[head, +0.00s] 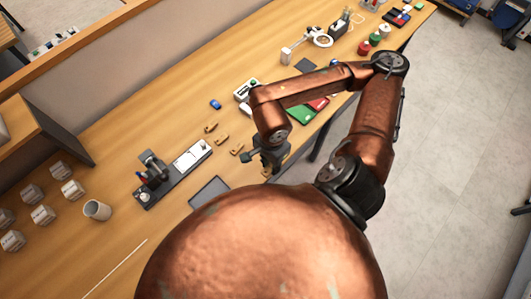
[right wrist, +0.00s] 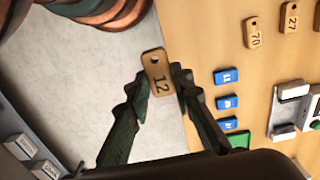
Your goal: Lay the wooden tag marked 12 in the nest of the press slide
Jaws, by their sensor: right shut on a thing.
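My right gripper (head: 268,160) is over the near edge of the bench in the head view. In the right wrist view my right gripper (right wrist: 162,88) is shut on the wooden tag marked 12 (right wrist: 158,75), whose holed end points up in the picture. The press (head: 152,168) stands on a dark base to the left of the gripper in the head view, apart from it. A pale plate (head: 192,155) lies on that base; the nest is too small to make out. My left gripper is not in view.
Wooden tags marked 70 (right wrist: 253,33) and 27 (right wrist: 290,17) lie on the bench, with several blue tags (right wrist: 227,76) near them. A grey tray (head: 208,192) lies near the bench's front edge. A cup (head: 97,210) and several pale blocks (head: 42,214) stand at the left.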

